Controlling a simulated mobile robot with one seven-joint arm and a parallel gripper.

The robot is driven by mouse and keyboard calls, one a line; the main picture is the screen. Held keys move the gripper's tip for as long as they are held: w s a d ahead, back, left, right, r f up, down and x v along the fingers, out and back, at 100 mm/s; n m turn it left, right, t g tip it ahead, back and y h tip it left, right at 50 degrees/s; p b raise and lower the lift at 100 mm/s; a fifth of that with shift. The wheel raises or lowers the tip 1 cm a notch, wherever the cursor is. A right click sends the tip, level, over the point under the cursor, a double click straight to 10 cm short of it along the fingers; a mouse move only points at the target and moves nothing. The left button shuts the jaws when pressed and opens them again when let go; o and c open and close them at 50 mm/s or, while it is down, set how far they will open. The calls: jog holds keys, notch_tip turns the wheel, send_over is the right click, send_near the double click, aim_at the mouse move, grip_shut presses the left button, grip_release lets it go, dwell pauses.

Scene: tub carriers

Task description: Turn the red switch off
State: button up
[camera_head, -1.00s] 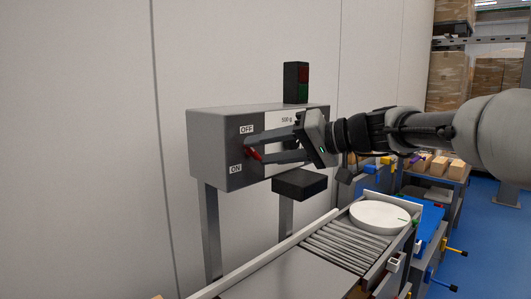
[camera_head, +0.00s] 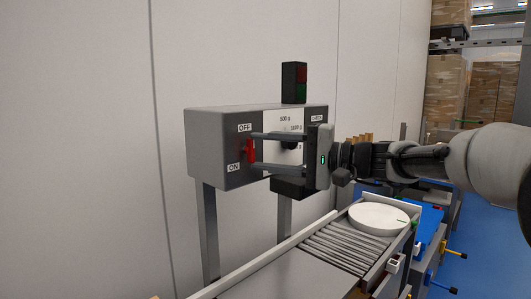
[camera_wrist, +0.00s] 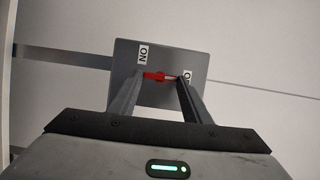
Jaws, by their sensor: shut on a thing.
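The red switch (camera_head: 251,151) is on the end face of a grey control box (camera_head: 218,150), between the OFF label (camera_head: 245,128) above and the ON label (camera_head: 234,168) below. My gripper (camera_head: 252,152) is at the box with one finger above the switch and one below, shut on it across its length. In the wrist view the red switch (camera_wrist: 158,76) spans the space between the two fingertips of my gripper (camera_wrist: 160,78). The exact tilt of the switch is hard to tell.
A lamp block (camera_head: 294,82), red over green, stands on the box, and a dark block (camera_head: 288,189) is below it. A roller conveyor (camera_head: 335,246) with a round white disc (camera_head: 378,217) runs below my arm. A plain wall is behind.

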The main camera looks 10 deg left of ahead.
dwell(0.6)
jog(key=o, duration=1)
jog(key=shift+o, duration=0.2)
jog(key=s+d+p, duration=0.2)
jog(key=d, duration=1.5)
jog(key=shift+s, duration=0.15)
jog(key=shift+d, duration=0.1)
